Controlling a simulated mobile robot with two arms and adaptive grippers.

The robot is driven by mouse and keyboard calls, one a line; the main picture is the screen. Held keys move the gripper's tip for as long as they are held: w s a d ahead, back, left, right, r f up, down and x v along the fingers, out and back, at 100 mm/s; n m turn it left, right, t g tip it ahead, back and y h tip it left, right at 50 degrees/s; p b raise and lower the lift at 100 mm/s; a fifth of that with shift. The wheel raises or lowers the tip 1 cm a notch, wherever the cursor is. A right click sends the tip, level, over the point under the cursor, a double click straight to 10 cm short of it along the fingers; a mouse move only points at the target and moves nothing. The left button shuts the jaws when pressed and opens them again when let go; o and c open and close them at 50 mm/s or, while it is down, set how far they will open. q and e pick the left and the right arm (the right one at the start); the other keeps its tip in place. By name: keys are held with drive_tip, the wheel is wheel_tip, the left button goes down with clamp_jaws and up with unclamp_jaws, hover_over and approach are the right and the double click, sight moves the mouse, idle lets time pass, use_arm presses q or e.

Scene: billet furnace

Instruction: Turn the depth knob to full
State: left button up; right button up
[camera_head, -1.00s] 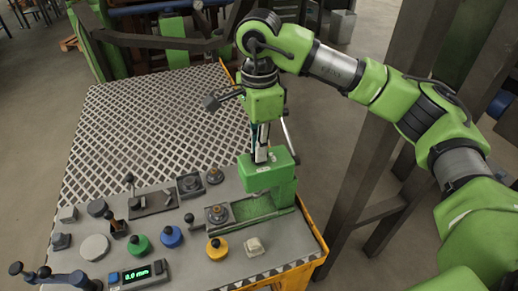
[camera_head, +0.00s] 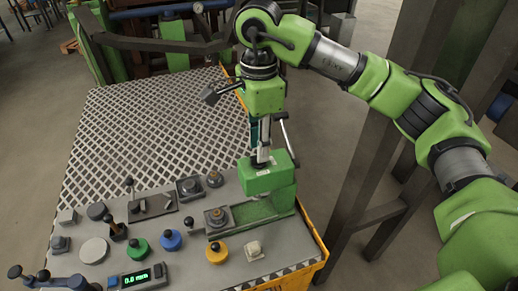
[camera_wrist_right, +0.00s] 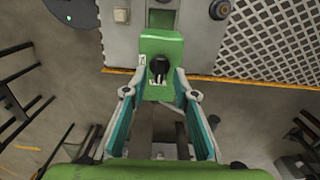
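A green upright head (camera_head: 268,178) stands at the right end of the grey console. In the right wrist view its top (camera_wrist_right: 161,44) carries a black knob (camera_wrist_right: 159,68), which I take to be the depth knob. My right gripper (camera_head: 262,160) is directly above this head, pointing down. In the wrist view its two fingers (camera_wrist_right: 160,84) are spread, one on each side of the knob, with gaps visible. I cannot tell how far above the knob the tips are. A green-lit display (camera_head: 136,277) shows a small mm reading; its digits are blurred. My left gripper is out of view.
The console holds a yellow button (camera_head: 216,252), a blue button (camera_head: 171,239), a green button (camera_head: 137,247) and several grey knobs and levers. A perforated metal plate (camera_head: 150,130) lies behind. Dark steel posts (camera_head: 385,150) stand to the right.

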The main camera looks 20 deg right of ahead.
wheel_tip(320, 180, up, 10)
idle(0.3)
drive_tip(key=shift+f, duration=0.1)
idle(0.3)
